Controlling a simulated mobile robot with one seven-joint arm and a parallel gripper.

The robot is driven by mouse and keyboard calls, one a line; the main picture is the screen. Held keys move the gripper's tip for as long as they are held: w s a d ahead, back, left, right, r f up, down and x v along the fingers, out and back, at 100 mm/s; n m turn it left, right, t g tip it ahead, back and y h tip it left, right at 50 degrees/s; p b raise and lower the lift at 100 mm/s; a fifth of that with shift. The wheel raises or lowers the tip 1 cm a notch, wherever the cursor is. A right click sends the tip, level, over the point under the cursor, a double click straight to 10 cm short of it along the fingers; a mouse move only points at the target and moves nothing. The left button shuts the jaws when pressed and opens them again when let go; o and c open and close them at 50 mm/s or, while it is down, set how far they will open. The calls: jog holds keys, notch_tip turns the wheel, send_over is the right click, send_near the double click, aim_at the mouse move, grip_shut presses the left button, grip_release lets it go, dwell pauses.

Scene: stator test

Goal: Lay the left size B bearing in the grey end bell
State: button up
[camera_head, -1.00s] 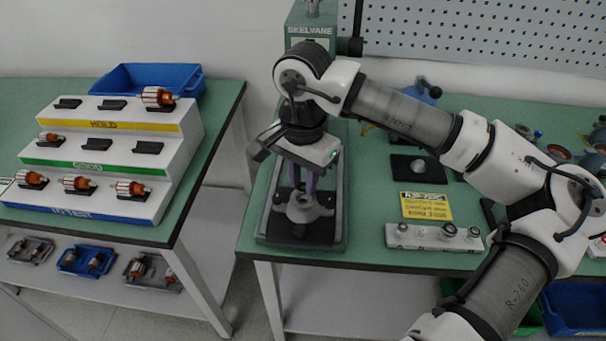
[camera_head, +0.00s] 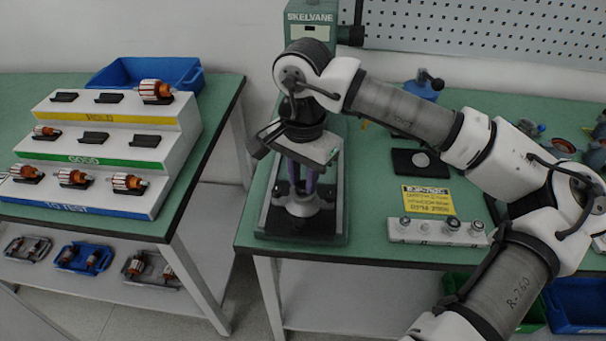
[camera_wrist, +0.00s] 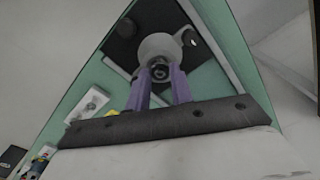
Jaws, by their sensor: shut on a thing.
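The grey end bell (camera_head: 303,206) sits on the bed of the green press marked SKELVANE. My gripper (camera_head: 303,188) points down just above it, its purple fingers close together. In the wrist view the fingertips (camera_wrist: 160,78) are shut on a small ring-shaped bearing (camera_wrist: 160,72), which appears over the middle of the end bell (camera_wrist: 158,45). The fingers and bearing hide part of the end bell's centre. I cannot tell whether the bearing touches its seat. A pale rail (camera_head: 405,231) holding several small round parts lies on the table to the right.
The press column (camera_head: 311,30) stands close behind my gripper. A yellow card (camera_head: 428,200) and a black plate (camera_head: 405,161) lie to the right. On the left table are a stepped rack (camera_head: 110,142) with several rotors and a blue bin (camera_head: 185,72).

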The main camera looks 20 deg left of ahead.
jog(key=shift+f+b, duration=0.3)
jog(key=shift+b, duration=0.15)
jog(key=o, duration=0.7)
jog(key=shift+o, duration=0.2)
jog(key=shift+r, duration=0.15)
notch_tip(320, 180, up, 14)
jog(key=shift+b, duration=0.4)
jog(key=shift+s+f, duration=0.1)
jog(key=shift+f, duration=0.15)
